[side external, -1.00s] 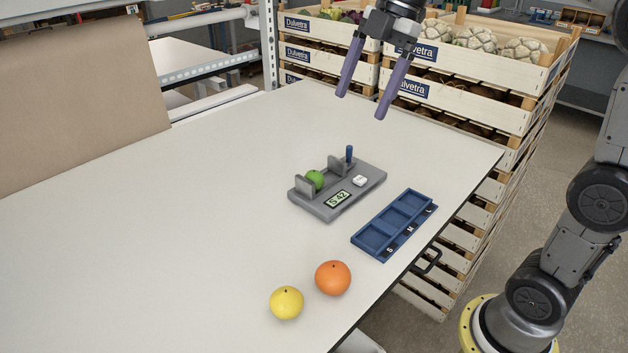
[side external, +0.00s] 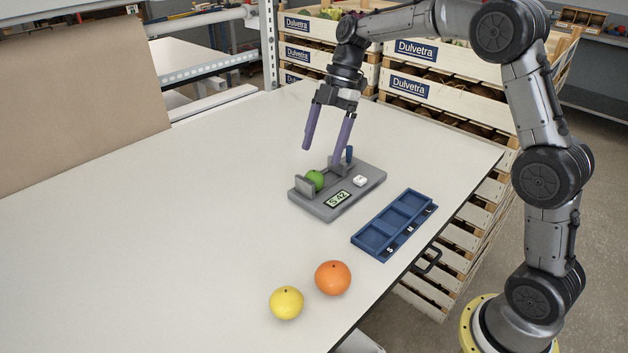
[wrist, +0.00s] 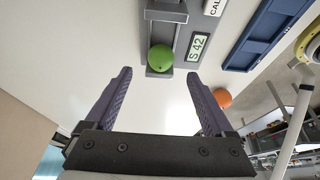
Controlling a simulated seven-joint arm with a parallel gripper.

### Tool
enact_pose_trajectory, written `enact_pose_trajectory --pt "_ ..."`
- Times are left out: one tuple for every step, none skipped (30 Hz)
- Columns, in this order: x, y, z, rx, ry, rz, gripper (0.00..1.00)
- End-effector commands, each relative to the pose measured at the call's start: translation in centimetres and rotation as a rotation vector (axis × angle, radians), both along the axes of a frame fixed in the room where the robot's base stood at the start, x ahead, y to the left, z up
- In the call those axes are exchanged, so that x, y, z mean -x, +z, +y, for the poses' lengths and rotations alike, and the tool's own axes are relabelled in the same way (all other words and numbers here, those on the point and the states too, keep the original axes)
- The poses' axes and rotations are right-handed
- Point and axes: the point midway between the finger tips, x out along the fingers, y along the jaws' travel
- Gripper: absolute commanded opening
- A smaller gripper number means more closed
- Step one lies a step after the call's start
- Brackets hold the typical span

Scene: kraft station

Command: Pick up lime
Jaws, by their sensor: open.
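My gripper (side external: 323,156) is open and empty, pointing down above and just behind the gauge. Its purple fingers are apart, and nothing is between them. In the side external view the right fingertip overlaps the gauge's far jaw and blue post; I cannot tell if they touch.
A blue tray (side external: 361,243) with compartments marked S, M and L lies right of the gauge. An orange (side external: 333,278) and a yellow fruit (side external: 286,303) stand at the front. Crates (side external: 470,131) stand beyond the table. The table's left side is clear.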

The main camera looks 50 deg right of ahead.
Motion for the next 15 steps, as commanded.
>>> enact_pose_trajectory --pt "0.0 -0.5 0.2 0.0 0.0 0.001 0.88" --pt "0.0 -0.6 0.3 0.0 0.001 0.0 0.88" --pt "0.0 -0.8 0.4 0.0 0.001 0.0 0.88" --pt "0.0 -0.9 0.4 0.001 0.001 0.0 0.88" --pt "0.0 -1.1 0.5 0.001 0.001 -0.001 0.88" --pt "0.1 -1.3 0.6 0.001 0.0 0.0 0.88" --pt "0.1 -1.6 0.7 0.0 0.0 0.001 0.88" --pt "0.1 -2.0 0.8 0.0 0.001 0.002 0.88" --pt "0.1 -2.5 1.0 0.001 0.001 0.002 0.88" --pt "0.2 -3.0 1.1 0.0 0.002 0.004 0.88" --pt "0.2 -3.4 1.3 0.001 0.001 0.003 0.88" --pt "0.2 -4.0 1.5 0.0 0.002 0.004 0.88" --pt "0.2 -4.4 1.6 0.0 0.001 0.003 0.88" --pt "0.2 -4.7 1.8 0.0 0.001 0.003 0.88" --pt "0.2 -5.1 2.0 0.0 0.002 0.001 0.88"
